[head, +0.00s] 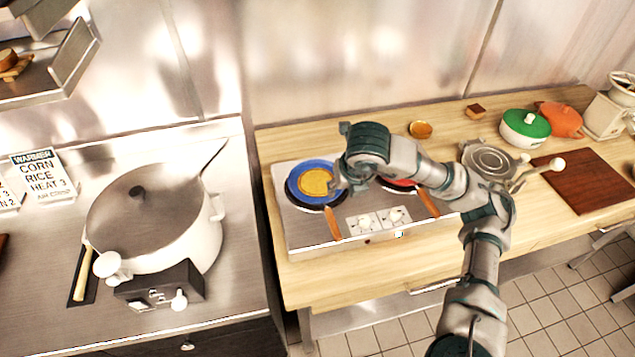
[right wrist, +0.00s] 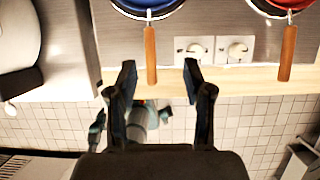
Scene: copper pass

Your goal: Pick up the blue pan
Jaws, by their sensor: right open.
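The blue pan (head: 294,183) sits on the left burner of a two-burner stove, with a yellow round item (head: 315,182) in it. Its brown handle (head: 333,224) points toward the front. My right gripper (head: 345,182) is over the stove, just right of the blue pan, with its fingers partly hidden by the wrist. In the right wrist view, the open gripper (right wrist: 160,72) has the pan's handle (right wrist: 150,55) ahead between its two fingertips, with nothing held. The blue rim (right wrist: 147,14) shows at the top edge. My left gripper is out of view.
A red pan (head: 397,186) on the right burner is partly hidden by my arm. White knobs (head: 379,219) line the stove front. A big lidded pot (head: 165,235) stands left on steel. A green-lidded pot (head: 525,128) and brown board (head: 580,185) are right. The wood front edge is clear.

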